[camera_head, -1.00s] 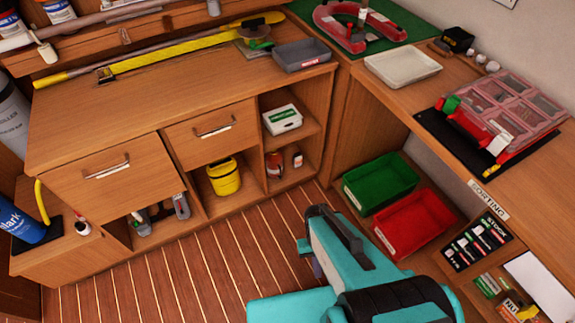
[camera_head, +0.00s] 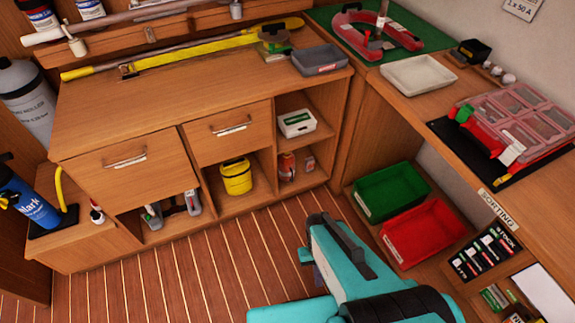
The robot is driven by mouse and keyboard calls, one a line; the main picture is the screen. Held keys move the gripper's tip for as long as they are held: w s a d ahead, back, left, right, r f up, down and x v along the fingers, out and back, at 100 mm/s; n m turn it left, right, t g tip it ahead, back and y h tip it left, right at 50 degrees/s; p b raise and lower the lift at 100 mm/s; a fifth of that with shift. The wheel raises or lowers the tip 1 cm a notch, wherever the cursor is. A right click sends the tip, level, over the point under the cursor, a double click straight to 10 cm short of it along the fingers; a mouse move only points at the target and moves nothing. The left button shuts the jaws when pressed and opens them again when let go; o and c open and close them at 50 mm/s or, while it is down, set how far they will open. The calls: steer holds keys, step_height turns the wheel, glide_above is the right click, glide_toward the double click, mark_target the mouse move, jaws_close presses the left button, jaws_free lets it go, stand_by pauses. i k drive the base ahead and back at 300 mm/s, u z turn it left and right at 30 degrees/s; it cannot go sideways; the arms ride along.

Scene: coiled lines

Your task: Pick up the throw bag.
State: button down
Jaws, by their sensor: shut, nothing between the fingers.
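The throw bag looks to be the small yellow bag (camera_head: 236,177) with a dark band around it. It sits upright in an open lower compartment of the wooden cabinet (camera_head: 150,110), under the right-hand drawer. Its front shows clear of anything in front of it. Teal links of my arm show at the bottom centre, to the right of and nearer than the bag. I cannot make out my gripper's fingers in this view.
Green (camera_head: 390,190) and red (camera_head: 421,234) bins sit low at the right. A blue bottle (camera_head: 28,203) stands at the left. The striped floor (camera_head: 190,265) before the cabinet is clear.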

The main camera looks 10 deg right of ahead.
mark_target(286, 167)
steer(key=i, duration=0.9)
steer(key=z, duration=0.35)
steer(key=k, duration=0.55)
steer(key=u, duration=1.45)
